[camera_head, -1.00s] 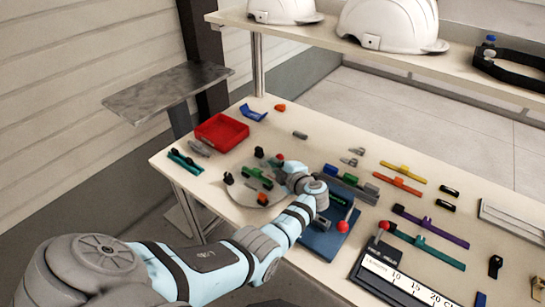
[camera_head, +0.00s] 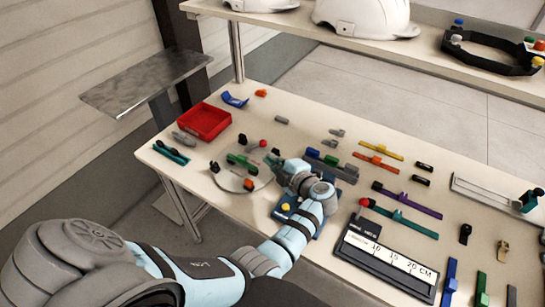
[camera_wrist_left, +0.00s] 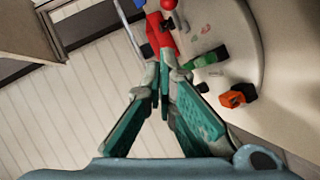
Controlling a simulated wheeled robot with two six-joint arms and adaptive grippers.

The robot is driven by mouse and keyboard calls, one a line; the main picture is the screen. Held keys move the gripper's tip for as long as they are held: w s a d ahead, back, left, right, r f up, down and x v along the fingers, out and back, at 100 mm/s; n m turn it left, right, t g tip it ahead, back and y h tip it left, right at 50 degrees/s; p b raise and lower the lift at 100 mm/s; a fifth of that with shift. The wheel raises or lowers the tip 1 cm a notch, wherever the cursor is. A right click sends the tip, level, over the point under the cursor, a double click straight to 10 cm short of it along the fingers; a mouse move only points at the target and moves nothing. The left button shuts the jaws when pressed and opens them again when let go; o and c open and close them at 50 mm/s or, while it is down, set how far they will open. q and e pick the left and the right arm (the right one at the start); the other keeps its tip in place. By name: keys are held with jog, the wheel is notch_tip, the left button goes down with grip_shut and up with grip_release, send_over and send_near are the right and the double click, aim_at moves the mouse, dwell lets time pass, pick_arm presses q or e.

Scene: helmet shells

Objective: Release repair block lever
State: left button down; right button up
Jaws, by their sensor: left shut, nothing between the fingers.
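The blue block (camera_head: 303,218) with a yellow button (camera_head: 286,206) lies on the table, mostly covered by my left arm. Its red lever ball is hidden behind the arm. My left gripper (camera_head: 276,159) reaches over the table beside the round grey plate (camera_head: 228,182). In the left wrist view its teal-padded fingers (camera_wrist_left: 166,72) are shut and empty. A red piece (camera_wrist_left: 160,32) with a red ball (camera_wrist_left: 168,4) shows just past the fingertips; I cannot tell whether they touch. A red knob (camera_head: 263,143) shows by the plate in the head view. My right gripper is not in view.
The plate carries a green piece (camera_head: 240,160) and an orange piece (camera_head: 249,184). A red tray (camera_head: 204,121) stands at the back left. Several coloured bars lie at the right.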

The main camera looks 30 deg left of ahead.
pick_arm(q)
jog(key=w+a+r+m+t+y, duration=0.2)
jog(key=w+a+r+t, duration=0.1)
jog(key=a+r, duration=0.4)
jog(key=w+a+r+m+t+y, duration=0.25)
jog(key=a+r, duration=0.35)
jog(key=r, duration=0.4)
jog(key=w+d+r+m+t+h, duration=0.4)
jog(key=w+r+m+t+h, duration=0.2)
jog(key=r+m+t+h, duration=0.55)
jog(key=d+f+m+g+h, duration=0.6)
jog(key=m+h, duration=0.3)
jog(key=m, duration=0.6)
jog(key=s+a+f+m+g+y, duration=0.1)
jog(key=s+a+f+m+g, duration=0.1)
jog(key=s+f+g, duration=0.3)
jog(key=s+a+f+m+g+y, duration=0.1)
jog(key=s+f+m+g, duration=0.3)
jog(key=f, duration=0.7)
jog(key=s+a+g, duration=0.1)
jog(key=s+g, duration=0.1)
jog(key=shift+s+f+g, duration=0.2)
jog(key=shift+g, duration=0.1)
